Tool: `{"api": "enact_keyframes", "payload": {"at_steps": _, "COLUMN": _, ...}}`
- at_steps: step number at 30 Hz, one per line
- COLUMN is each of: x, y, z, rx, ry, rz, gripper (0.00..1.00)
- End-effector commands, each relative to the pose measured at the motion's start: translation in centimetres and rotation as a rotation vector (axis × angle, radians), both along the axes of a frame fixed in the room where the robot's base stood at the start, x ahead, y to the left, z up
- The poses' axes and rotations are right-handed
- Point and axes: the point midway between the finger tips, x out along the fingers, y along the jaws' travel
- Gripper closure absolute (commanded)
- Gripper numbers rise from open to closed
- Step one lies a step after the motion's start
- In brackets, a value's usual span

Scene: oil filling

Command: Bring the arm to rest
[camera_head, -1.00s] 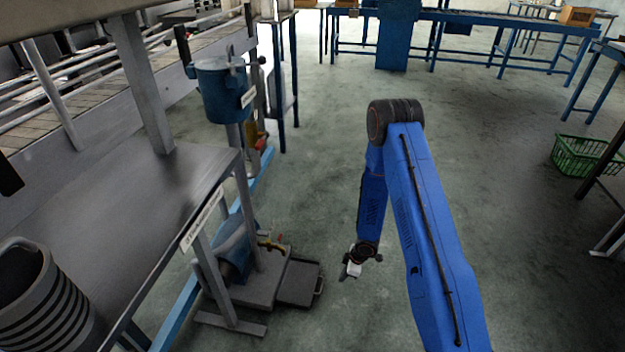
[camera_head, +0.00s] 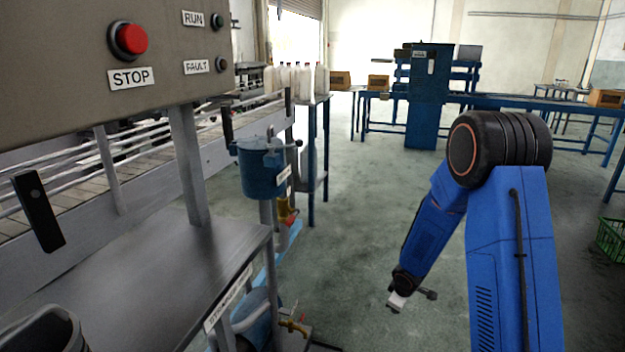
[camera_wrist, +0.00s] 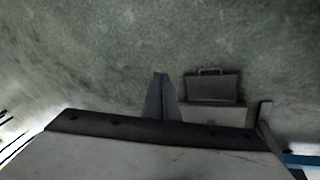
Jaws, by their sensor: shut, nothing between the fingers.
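My blue arm reaches up from the lower right of the head view, bends at a black joint and hangs down. My gripper (camera_head: 397,303) is at its low end, above the bare floor, apart from the bench and the tank. In the wrist view the gripper's fingers (camera_wrist: 161,95) show as a narrow grey shape, closed together. Nothing is visible between them. Beyond them in the wrist view is a dark tray with a handle (camera_wrist: 213,87) on the floor.
A grey metal bench (camera_head: 150,285) and a control panel with a red stop button (camera_head: 131,39) stand on the left. A blue pot (camera_head: 262,170) stands beyond the bench. A green crate (camera_head: 612,240) is at the right edge. The middle floor is clear.

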Motion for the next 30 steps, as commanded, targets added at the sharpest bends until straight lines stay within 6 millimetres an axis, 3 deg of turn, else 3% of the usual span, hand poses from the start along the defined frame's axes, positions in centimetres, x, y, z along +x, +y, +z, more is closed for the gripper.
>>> {"api": "enact_keyframes", "payload": {"at_steps": 3, "x": -0.7, "y": -0.9, "z": 4.2, "rx": -0.014, "ry": -0.028, "rz": -0.064, "gripper": 1.0}}
{"api": "enact_keyframes", "payload": {"at_steps": 15, "x": -5.6, "y": -3.2, "z": 16.0, "rx": -0.024, "ry": -0.089, "rz": -0.28, "gripper": 1.0}}
{"api": "enact_keyframes", "payload": {"at_steps": 30, "x": -15.6, "y": -4.1, "z": 27.0, "rx": 0.045, "ry": -0.132, "rz": -0.527, "gripper": 1.0}}
